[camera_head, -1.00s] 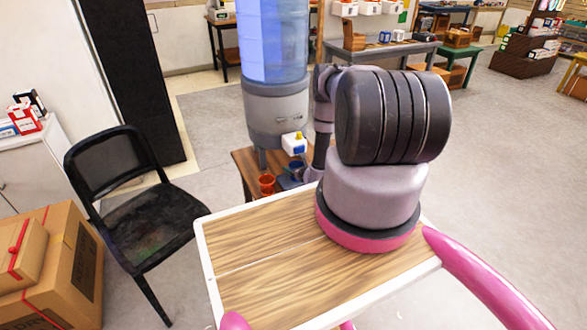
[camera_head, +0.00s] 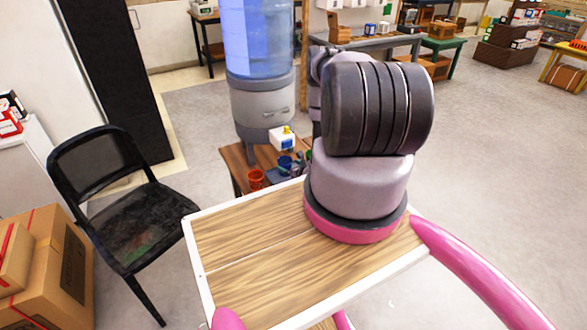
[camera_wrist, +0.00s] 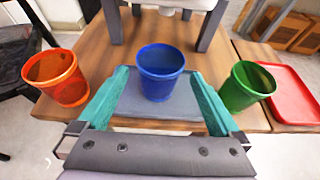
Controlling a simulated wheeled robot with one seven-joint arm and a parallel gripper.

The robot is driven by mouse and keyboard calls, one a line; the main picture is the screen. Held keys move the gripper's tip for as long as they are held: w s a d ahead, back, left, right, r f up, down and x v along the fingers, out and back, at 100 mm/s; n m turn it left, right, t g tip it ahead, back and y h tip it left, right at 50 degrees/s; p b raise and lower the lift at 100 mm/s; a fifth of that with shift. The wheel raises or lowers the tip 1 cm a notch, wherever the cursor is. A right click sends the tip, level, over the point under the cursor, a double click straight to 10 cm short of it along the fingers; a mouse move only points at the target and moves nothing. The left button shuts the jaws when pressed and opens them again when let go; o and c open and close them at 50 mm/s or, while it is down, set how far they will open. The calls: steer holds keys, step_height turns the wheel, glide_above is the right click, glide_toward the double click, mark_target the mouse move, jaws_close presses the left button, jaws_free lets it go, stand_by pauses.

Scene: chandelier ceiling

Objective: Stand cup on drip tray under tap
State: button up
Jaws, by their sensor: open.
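A blue cup (camera_wrist: 160,72) stands upright in the middle of the wrist view, and it also shows in the head view (camera_head: 285,162). A flat grey slab (camera_wrist: 190,104), which may be the drip tray, lies at its base; the cup appears to stand on it. My gripper (camera_wrist: 159,74) is open, its teal fingers on either side of the blue cup with gaps. An orange cup (camera_wrist: 58,78) stands to the left and a green cup (camera_wrist: 243,86) to the right. The white tap block with a yellow top (camera_head: 283,139) is on the water dispenser (camera_head: 262,105).
The wooden table (camera_wrist: 90,60) carries the dispenser's grey legs (camera_wrist: 213,22) behind the cups. A red tray (camera_wrist: 295,92) lies at the far right. A black chair (camera_head: 130,205) and cardboard boxes (camera_head: 45,270) stand left of the table in the head view.

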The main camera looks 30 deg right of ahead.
steer(key=shift+v, duration=1.95)
steer(key=shift+s, duration=0.1)
